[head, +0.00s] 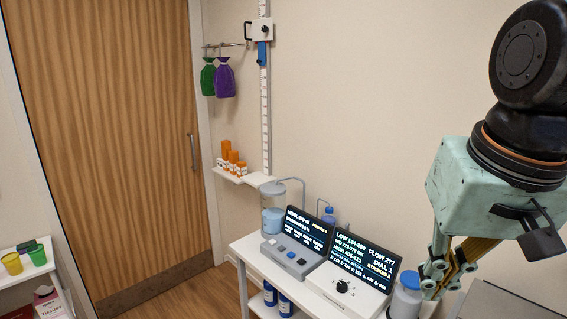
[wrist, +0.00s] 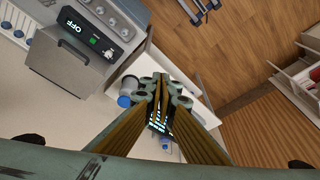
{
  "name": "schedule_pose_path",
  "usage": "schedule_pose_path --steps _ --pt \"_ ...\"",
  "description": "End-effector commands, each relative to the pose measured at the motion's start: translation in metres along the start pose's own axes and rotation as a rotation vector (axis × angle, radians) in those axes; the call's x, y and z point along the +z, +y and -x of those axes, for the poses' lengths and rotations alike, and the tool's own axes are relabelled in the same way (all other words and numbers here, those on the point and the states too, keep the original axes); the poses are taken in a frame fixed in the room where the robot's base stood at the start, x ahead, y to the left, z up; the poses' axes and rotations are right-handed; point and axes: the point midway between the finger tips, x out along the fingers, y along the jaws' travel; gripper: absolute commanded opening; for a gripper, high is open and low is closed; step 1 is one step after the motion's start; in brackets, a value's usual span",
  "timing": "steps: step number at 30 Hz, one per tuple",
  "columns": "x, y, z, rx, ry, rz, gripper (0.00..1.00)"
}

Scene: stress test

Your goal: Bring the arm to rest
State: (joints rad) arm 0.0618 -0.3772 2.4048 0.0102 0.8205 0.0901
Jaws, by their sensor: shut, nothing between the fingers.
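My gripper (head: 437,282) hangs from my arm at the right of the head view, beside the white bottle with a blue cap (head: 406,297). In the wrist view my gripper (wrist: 160,85) is shut, its fingers together with nothing between them. The fingers cover part of the white bench and its displays below. In the head view I cannot tell whether the fingers touch the bottle or only overlap it.
A white bench (head: 245,246) holds a console (head: 290,258) and a dial unit (head: 342,288). A wall rail carries green and purple bags (head: 226,80). A shelf (head: 245,179) holds orange bottles. A wooden door (head: 105,130) stands left. A grey appliance (wrist: 70,60) shows in the wrist view.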

Motion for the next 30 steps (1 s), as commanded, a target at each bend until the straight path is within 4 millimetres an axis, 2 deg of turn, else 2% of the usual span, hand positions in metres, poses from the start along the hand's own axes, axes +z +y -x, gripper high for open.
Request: schedule_pose_path --steps 12,18,24,30 --pt "0.065 -0.003 0.008 -0.009 0.033 0.099 0.00" --pt "0.089 -0.003 0.009 -0.012 0.043 0.137 0.00" --pt "0.101 -0.003 0.009 -0.013 0.048 0.155 0.00" --pt "0.102 -0.003 0.010 -0.013 0.048 0.157 0.00"
